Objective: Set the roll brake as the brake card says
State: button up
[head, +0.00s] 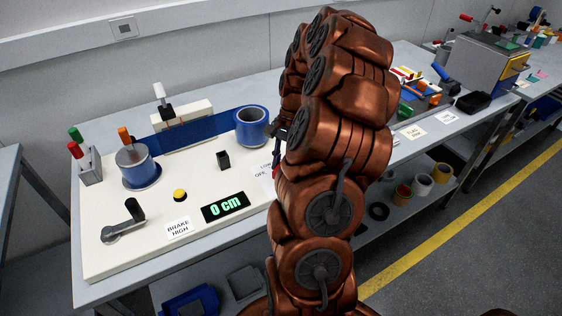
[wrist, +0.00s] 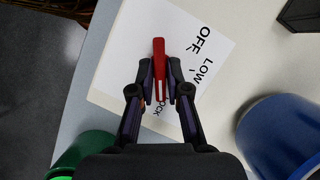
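The brake card (head: 178,228) at the front of the cream bench unit reads "BRAKE HIGH". A red lever (wrist: 158,50) lies over a white label sheet (wrist: 212,50) in the wrist view. The sheet shows "OFF", "LOW" and part of a word ending in "OCK"; a high mark is hidden from view. The lever's tip points to the top of the wrist picture. My gripper (wrist: 161,76) has its fingertips close in on both sides of the lever and looks shut on it. In the head view my arm hides most of the lever and the sheet.
A blue roll (head: 252,126) stands beside my arm, with another roll (head: 140,168) at left and blue film between. A display (head: 225,206) reads "0 cm". A yellow button (head: 180,195) and crank handle (head: 124,222) are at the front. Coloured-handled tools (head: 85,150) stand at far left.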

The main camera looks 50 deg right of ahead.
grip_shut()
jog(key=shift+f+n+b, duration=0.1)
jog(key=shift+n+b, duration=0.2)
jog(key=shift+b, duration=0.15)
jog(key=shift+w+f+n+g+b, duration=0.15)
jog(key=shift+n+g+b, duration=0.35)
jog(key=shift+n+b, duration=0.4)
jog(key=n+b, duration=0.1)
jog(key=n+g+h, duration=0.1)
jog(key=n, duration=0.1)
jog(key=n+b, duration=0.1)
jog(key=n, duration=0.1)
jog(key=shift+w+a+r+g+b, duration=0.1)
jog(key=shift+a+r+g+b, duration=0.05)
jog(key=shift+r+g+b, duration=0.15)
jog(key=shift+n+h, duration=0.3)
jog(key=o, duration=0.5)
grip_release()
